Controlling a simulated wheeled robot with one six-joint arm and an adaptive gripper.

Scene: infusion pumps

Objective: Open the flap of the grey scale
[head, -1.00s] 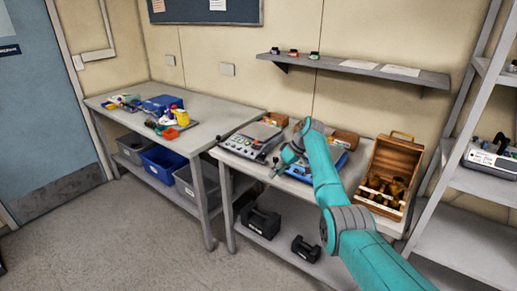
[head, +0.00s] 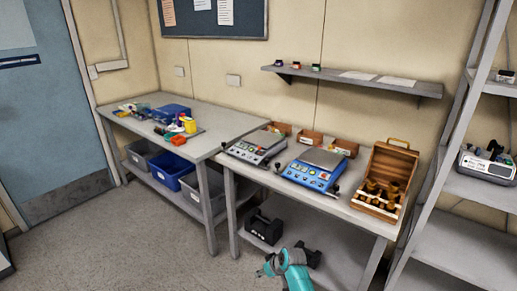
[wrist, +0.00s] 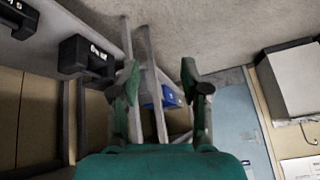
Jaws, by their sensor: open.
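The grey scale (head: 255,147) stands on the right-hand table, at its left end, with a flat pan at the back and a panel of buttons at the front. Its flap is too small to make out. A blue scale (head: 314,170) of similar shape stands just right of it. My gripper (head: 266,269) is low in front of the table, below the tabletop and well apart from both scales. In the wrist view my gripper (wrist: 160,75) has its two fingers spread with nothing between them. Neither scale shows in the wrist view.
Black weights (head: 262,226) sit on the table's lower shelf, beside my gripper. An open wooden box (head: 398,162) stands at the table's right end, and small wooden boxes (head: 311,138) behind the scales. A metal rack (head: 455,120) stands at the right. Floor at front left is clear.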

